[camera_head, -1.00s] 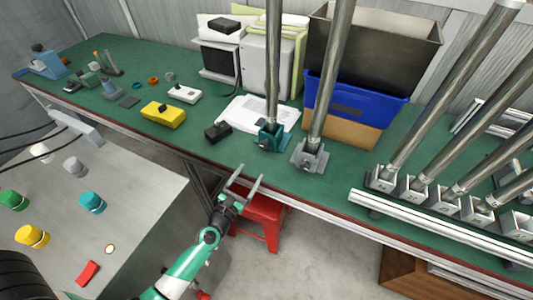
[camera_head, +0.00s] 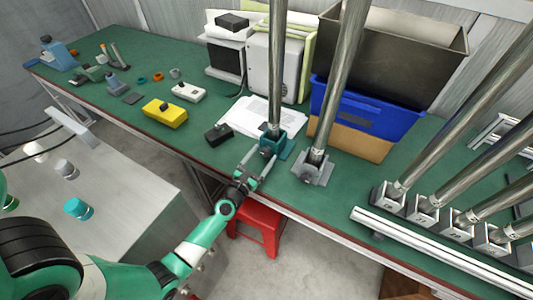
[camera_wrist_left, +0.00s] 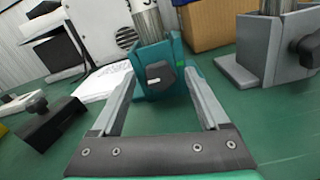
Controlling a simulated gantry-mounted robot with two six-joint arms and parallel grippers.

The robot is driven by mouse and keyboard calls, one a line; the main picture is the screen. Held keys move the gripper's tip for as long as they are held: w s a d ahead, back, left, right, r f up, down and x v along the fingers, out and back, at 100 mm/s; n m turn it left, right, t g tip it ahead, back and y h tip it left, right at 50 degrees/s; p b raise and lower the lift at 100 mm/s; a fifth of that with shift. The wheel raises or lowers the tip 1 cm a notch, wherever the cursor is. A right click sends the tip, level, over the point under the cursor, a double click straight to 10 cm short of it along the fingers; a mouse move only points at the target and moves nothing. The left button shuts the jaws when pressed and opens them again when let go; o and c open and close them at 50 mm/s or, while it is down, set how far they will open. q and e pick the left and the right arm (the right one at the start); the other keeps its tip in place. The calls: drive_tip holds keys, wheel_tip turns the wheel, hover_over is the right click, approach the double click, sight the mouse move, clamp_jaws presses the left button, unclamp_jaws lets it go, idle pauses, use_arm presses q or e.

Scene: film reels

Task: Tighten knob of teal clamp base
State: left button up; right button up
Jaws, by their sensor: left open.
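The teal clamp base (camera_head: 289,146) stands on the green table and holds an upright metal pole (camera_head: 277,70). In the left wrist view the teal clamp base (camera_wrist_left: 178,50) has a dark knob (camera_wrist_left: 159,74) on its near face. My left gripper (camera_head: 255,165) is open in front of the base. In the left wrist view its two fingers (camera_wrist_left: 160,95) point at the base, one on each side of the knob. I cannot tell whether they touch anything. My right gripper is not in view.
A grey clamp base (camera_head: 314,170) with a pole stands close on the right. A black box (camera_head: 218,135) and white papers (camera_head: 246,115) lie to the left. A blue bin (camera_head: 366,110) is behind. A red stool (camera_head: 262,222) is below the table edge.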

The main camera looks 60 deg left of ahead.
use_arm(q)
drive_tip(key=shift+s+d, duration=0.1)
drive_tip(key=shift+s, duration=0.05)
clamp_jaws()
